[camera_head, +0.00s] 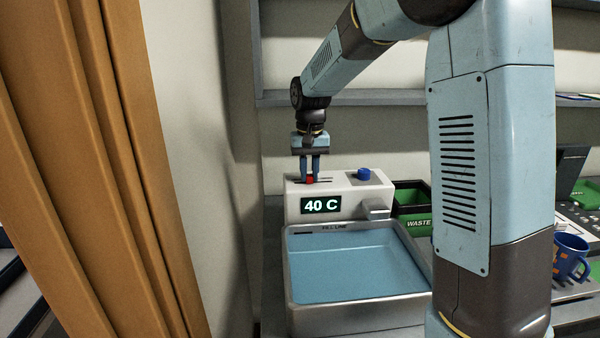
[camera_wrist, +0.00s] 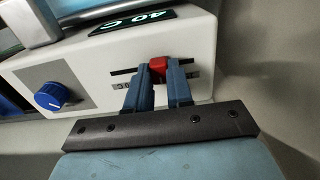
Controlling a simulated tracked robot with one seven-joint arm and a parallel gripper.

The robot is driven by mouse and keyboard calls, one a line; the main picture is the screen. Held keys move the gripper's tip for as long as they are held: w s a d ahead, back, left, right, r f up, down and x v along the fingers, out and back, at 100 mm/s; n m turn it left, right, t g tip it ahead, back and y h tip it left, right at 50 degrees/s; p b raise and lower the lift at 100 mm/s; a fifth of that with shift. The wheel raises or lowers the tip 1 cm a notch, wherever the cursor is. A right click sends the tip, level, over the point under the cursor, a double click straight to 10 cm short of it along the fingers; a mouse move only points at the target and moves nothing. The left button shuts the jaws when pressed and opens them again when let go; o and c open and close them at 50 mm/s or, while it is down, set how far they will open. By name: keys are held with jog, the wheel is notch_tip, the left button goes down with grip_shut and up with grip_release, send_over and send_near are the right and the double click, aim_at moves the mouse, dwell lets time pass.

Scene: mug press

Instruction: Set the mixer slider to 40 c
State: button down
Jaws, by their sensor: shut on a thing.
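The mixer is a white box (camera_head: 350,196) behind the sink, with a dark slot along its top. Its display (camera_head: 321,205) reads "40 C". The red slider knob (camera_head: 310,180) sits in the slot; it also shows in the wrist view (camera_wrist: 158,66). My gripper (camera_head: 310,174) points down at the mixer's top. In the wrist view, its two blue fingers (camera_wrist: 160,72) are shut on the red knob, one on each side. The fingers hide part of the slot and its scale marks.
A blue round knob (camera_head: 364,173) and a grey spout (camera_head: 376,208) are on the mixer's right part. The sink (camera_head: 358,318) in front holds blue water. A green bin marked "WASTE" (camera_head: 418,224) and a blue mug (camera_head: 570,256) are at the right. A wall stands close on the left.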

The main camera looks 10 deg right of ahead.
jog(key=shift+d, duration=0.6)
jog(key=c, duration=1)
grip_release()
jog(key=shift+r, duration=0.15)
notch_tip(320, 180, up, 14)
jog(key=shift+f, duration=0.25)
